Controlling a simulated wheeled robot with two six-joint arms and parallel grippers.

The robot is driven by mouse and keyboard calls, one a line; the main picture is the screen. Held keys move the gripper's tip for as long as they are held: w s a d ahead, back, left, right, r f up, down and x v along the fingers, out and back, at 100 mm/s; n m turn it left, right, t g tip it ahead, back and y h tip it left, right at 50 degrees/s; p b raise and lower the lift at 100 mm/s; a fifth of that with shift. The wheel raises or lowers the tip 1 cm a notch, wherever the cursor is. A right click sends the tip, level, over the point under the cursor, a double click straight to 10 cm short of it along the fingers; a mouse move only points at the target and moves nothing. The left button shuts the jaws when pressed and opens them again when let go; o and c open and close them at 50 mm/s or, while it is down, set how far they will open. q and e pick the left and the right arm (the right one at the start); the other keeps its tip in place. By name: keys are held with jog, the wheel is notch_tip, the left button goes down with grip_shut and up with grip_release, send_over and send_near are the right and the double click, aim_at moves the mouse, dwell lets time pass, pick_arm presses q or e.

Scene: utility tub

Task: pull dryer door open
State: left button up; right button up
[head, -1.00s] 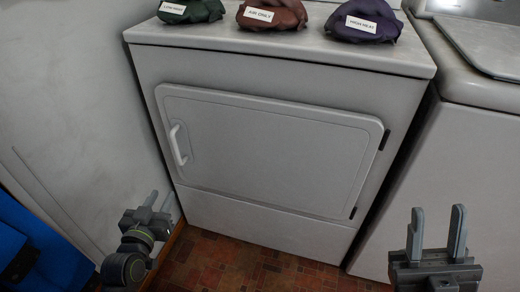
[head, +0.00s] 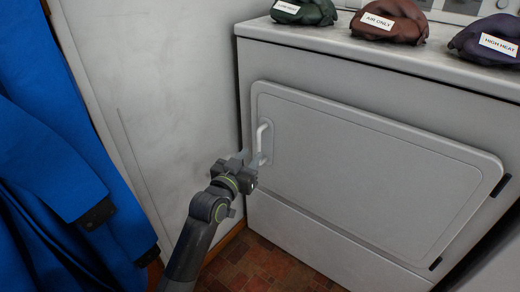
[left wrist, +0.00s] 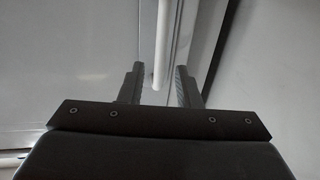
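The white dryer door (head: 365,170) is closed flush in the dryer front, with hinges on its right edge. Its white vertical handle (head: 261,141) is near the door's left edge. My left gripper (head: 254,158) is at the lower part of the handle. In the left wrist view the handle (left wrist: 163,45) runs down between the two fingers of the left gripper (left wrist: 158,85), with gaps on both sides. The fingers are open. My right gripper is out of the head view.
Cloth bundles labelled AIR ONLY (head: 388,20) and HIGH HEAT (head: 490,42), plus a green one (head: 304,11), lie on the dryer top (head: 400,52). A pale wall (head: 150,100) stands close at left, with blue cloth (head: 50,150) beside it. Tiled floor (head: 265,265) is clear below.

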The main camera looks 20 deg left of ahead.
aim_at(258, 147)
pick_arm(q)
jog(key=shift+w+d+b, duration=0.15)
jog(key=shift+w+b, duration=0.1)
jog(key=shift+w, duration=0.8)
jog(key=shift+w+d+b, duration=0.2)
jog(key=shift+w+b, duration=0.1)
jog(key=shift+w, duration=0.7)
jog(key=shift+w+d+b, duration=0.15)
jog(key=shift+w+b, duration=0.1)
jog(key=shift+w, duration=0.8)
jog(key=shift+c, duration=0.4)
grip_shut()
